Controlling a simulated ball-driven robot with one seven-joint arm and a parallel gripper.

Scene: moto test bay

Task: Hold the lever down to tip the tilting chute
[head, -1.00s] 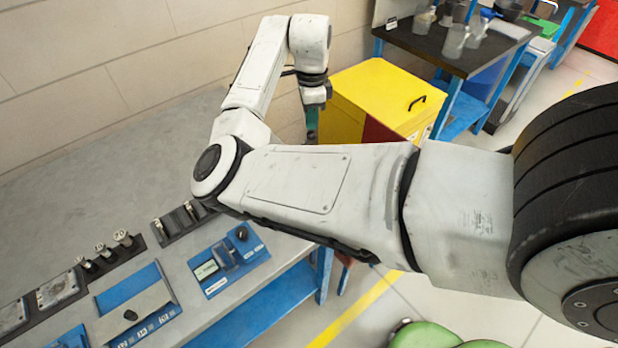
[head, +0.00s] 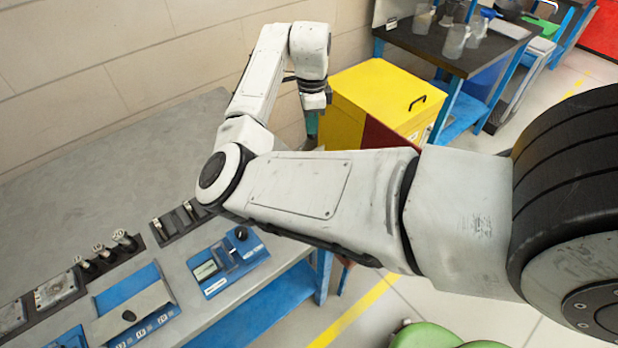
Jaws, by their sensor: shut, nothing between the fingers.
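My gripper (head: 311,126) hangs from the wrist at the end of my bent arm, in front of the wall and left of the yellow cabinet. Its teal lower part shows; the fingertips are largely hidden behind my own arm. It is shut, with nothing seen in it. A dark red panel (head: 384,134) stands against the front of the yellow cabinet, its lower part covered by my arm. I cannot tell whether it belongs to the tilting chute. I cannot make out the lever, nor whether my gripper touches it.
A grey workbench (head: 120,170) with blue control units (head: 228,263) and several switches fills the left. The yellow cabinet (head: 375,90) stands behind my arm. A dark table (head: 455,45) with clear jugs is at the back. Green rounded seats (head: 430,335) are at the bottom.

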